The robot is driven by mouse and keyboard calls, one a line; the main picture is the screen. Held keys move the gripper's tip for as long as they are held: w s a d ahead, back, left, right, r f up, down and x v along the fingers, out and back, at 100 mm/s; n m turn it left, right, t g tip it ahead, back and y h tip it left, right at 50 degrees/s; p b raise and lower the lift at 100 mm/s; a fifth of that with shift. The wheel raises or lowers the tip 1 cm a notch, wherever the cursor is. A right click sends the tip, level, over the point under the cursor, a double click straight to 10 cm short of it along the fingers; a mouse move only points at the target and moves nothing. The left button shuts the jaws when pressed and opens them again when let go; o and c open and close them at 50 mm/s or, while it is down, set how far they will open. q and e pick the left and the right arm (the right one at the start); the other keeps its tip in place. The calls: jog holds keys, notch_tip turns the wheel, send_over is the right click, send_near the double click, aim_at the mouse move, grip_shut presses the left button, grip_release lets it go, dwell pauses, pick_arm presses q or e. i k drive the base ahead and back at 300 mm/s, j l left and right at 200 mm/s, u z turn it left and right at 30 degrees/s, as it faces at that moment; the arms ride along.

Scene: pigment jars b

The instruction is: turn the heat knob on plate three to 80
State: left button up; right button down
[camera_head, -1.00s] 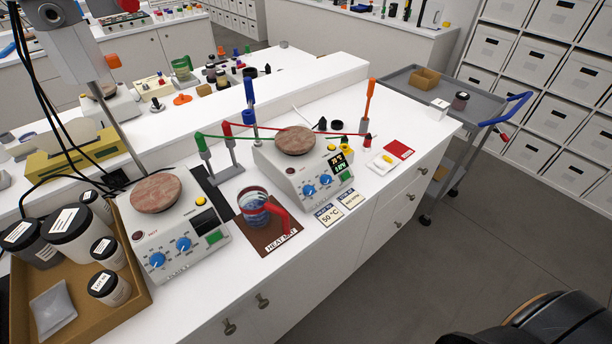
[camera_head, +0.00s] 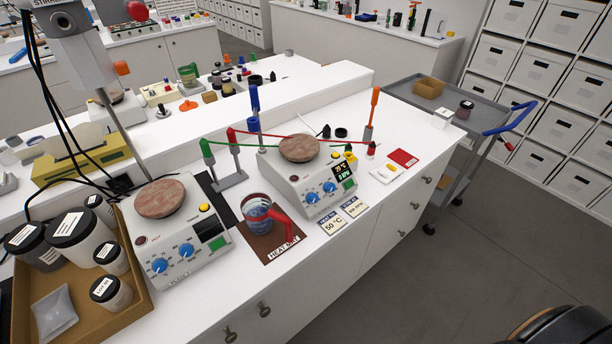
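Two white hot plates with round reddish-brown tops stand on the white bench. The left hot plate (camera_head: 182,262) has two blue knobs, the left knob (camera_head: 159,266) and the right knob (camera_head: 186,250), a dark display (camera_head: 209,229) and a green switch. The right hot plate (camera_head: 287,183) has two blue knobs, the left knob (camera_head: 312,198) and the right knob (camera_head: 330,188), beside a lit display (camera_head: 342,171) that seems to read 25 °C and 0 RPM. The plate number labels are too small to read surely. Neither of my grippers is in view.
A card (camera_head: 333,226) reads 50 °C. A brown tray (camera_head: 140,309) of jars is at left.

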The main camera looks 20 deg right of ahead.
aim_at(311, 198)
jog(key=k+l+u, duration=0.15)
jog(key=l+u, duration=0.25)
jog(key=k+l+u, duration=0.2)
jog(key=u, duration=0.2)
jog(key=k+l+u, duration=0.4)
jog(key=i, duration=0.1)
